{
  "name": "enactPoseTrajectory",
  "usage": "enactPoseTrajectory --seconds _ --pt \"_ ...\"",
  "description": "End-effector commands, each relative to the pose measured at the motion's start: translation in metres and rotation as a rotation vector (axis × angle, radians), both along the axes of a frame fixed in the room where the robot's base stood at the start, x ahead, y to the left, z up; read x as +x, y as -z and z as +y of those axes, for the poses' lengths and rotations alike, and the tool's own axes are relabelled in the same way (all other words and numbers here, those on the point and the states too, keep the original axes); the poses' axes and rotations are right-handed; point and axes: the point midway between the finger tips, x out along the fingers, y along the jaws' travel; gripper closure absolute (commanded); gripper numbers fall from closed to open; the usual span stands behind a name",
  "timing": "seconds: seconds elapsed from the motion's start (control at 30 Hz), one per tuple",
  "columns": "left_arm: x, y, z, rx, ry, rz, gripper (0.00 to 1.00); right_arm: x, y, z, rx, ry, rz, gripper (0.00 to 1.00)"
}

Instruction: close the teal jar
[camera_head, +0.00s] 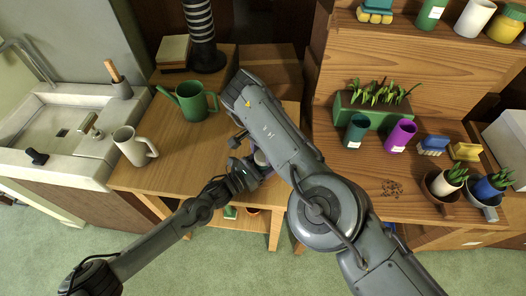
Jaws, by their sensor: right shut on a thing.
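A teal cup-like container (356,130) with a white label stands on the right bench, open at the top, beside a purple one; I cannot tell whether it is the teal jar. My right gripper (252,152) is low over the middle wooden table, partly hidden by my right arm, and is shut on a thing. A pale round thing (262,158) with a purple edge shows there, mostly covered. My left gripper (244,174) is close beside the same spot; its fingers are too hidden to read.
A green watering can (190,101) and a pale mug (134,147) stand on the table's left part. A sink (60,130) is at the left. The right bench holds a green planter (372,108), a purple container (399,135) and potted plants. The table's left front is clear.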

Motion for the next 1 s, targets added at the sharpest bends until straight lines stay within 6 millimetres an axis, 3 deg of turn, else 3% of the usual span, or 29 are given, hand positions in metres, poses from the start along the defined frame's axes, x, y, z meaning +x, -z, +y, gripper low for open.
enactPoseTrajectory --seconds 0.17,0.2,0.33,0.73,0.87,1.0 --pt "0.0 0.002 0.001 0.003 -0.001 0.004 1.0 0.0 -0.001 0.0 0.001 -0.002 -0.001 0.74" --pt "0.0 0.002 0.001 0.003 -0.001 0.004 1.0 0.0 -0.001 0.0 0.001 -0.002 -0.001 0.4" --pt "0.0 0.002 0.001 0.003 -0.001 0.004 1.0 0.0 -0.001 0.0 0.001 -0.003 -0.001 0.21" --pt "0.0 0.002 0.001 0.003 -0.001 0.002 1.0 0.002 -0.002 -0.001 0.004 -0.043 -0.003 0.23" --pt "0.0 0.002 0.001 0.003 -0.001 0.002 1.0 0.007 -0.008 -0.002 0.012 -0.161 -0.01 0.23" --pt "0.0 0.002 0.001 0.003 -0.001 0.002 1.0 0.015 -0.02 -0.005 0.028 -0.399 -0.026 0.23"
